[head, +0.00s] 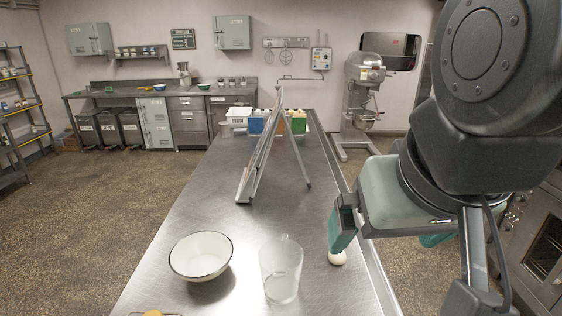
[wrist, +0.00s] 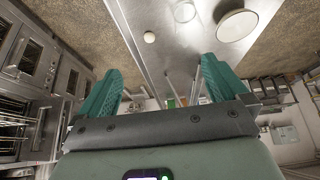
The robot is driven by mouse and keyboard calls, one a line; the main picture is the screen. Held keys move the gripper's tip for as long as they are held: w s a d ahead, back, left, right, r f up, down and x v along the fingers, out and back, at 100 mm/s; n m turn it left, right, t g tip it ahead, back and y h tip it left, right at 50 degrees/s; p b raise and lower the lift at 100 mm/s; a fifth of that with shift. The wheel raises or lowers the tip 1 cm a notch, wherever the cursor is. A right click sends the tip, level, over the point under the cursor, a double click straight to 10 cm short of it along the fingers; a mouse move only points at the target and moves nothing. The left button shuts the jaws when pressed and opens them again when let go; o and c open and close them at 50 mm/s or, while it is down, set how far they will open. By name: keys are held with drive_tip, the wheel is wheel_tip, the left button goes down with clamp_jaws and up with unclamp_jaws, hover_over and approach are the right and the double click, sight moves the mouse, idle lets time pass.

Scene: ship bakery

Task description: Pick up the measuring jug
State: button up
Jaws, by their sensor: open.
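The measuring jug (head: 281,272) is clear and see-through. It stands upright on the steel table near the front, right of a white bowl in the head view. It shows faintly at the top of the wrist view (wrist: 184,11). My gripper (head: 386,242) has green fingers and hangs to the right of the jug, apart from it, by the table's right edge. In the wrist view my gripper (wrist: 163,76) has its fingers wide apart with nothing held between them.
A dark-rimmed white bowl (head: 201,258) stands left of the jug. A small white egg-like thing (head: 337,258) lies right of the jug, near my left finger. A metal A-shaped stand (head: 262,150) rises farther back. Coloured containers (head: 257,125) stand at the far end.

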drive_tip(key=shift+c, duration=0.5)
drive_tip(key=c, duration=1)
